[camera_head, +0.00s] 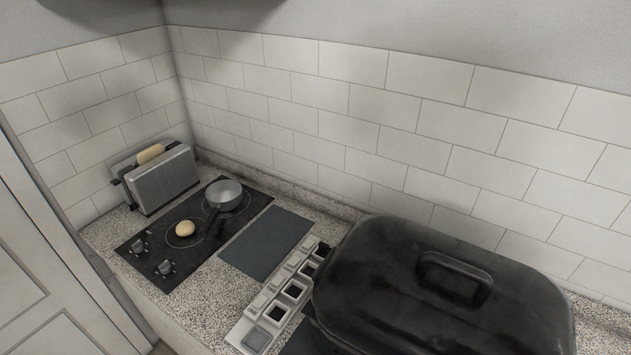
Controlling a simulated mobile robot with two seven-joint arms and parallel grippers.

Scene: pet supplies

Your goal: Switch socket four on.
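A light grey socket strip (249,325) lies on the counter, running from the front edge back toward the wall. It has a row of several square, dark-centred sockets, with small raised switches (260,301) along its left side. No numbers are readable, so I cannot tell which socket is four or whether any switch is on. A big black lidded roaster (400,285) stands close on its right and may hide part of it. Neither of my grippers is in view.
Left of the strip lies a dark flat mat (265,244). Further left is a black cooktop (165,240) with a small grey pan (223,193) and a round bun-like item (185,228). A toaster (165,180) holding bread (150,153) stands in the corner. Tiled walls close off the back.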

